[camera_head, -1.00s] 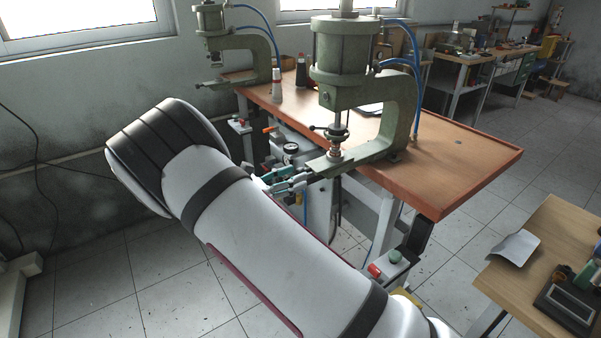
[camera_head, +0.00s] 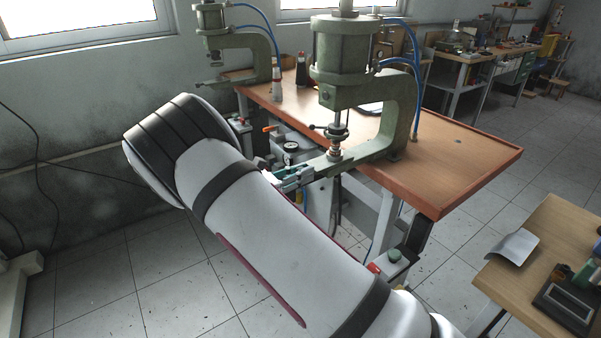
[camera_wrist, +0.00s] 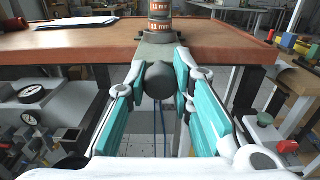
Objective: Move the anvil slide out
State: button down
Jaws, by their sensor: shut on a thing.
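The near press (camera_head: 340,85) is a green C-frame with a cylinder on top, standing at the table's edge. Its lower arm carries the anvil slide, a grey-green bar (camera_wrist: 157,48) ending in a dark round knob (camera_wrist: 159,81). Orange-brown bands marked "11 mm" (camera_wrist: 159,20) stand above the bar. My gripper (camera_head: 303,172) is at the front end of the press's lower arm. In the wrist view its teal-padded fingers lie on both sides of the knob, shut on it. In the head view the knob is hidden by my fingers.
The wooden table (camera_head: 455,150) has an orange edge. A second press (camera_head: 235,45) stands at the back left. A pressure gauge (camera_wrist: 32,93) and fittings sit below the table. A green button box (camera_head: 394,257) is below right. A smaller table (camera_head: 550,235) stands at right.

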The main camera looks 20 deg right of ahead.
jog(key=b+v, duration=0.1)
jog(key=v, duration=1.1)
jog(key=shift+a, duration=0.3)
jog(key=shift+s, duration=0.1)
jog(key=c, duration=1.4)
grip_release()
jog(key=shift+o, duration=0.2)
jog(key=v, duration=1.2)
jog(key=shift+r, duration=0.1)
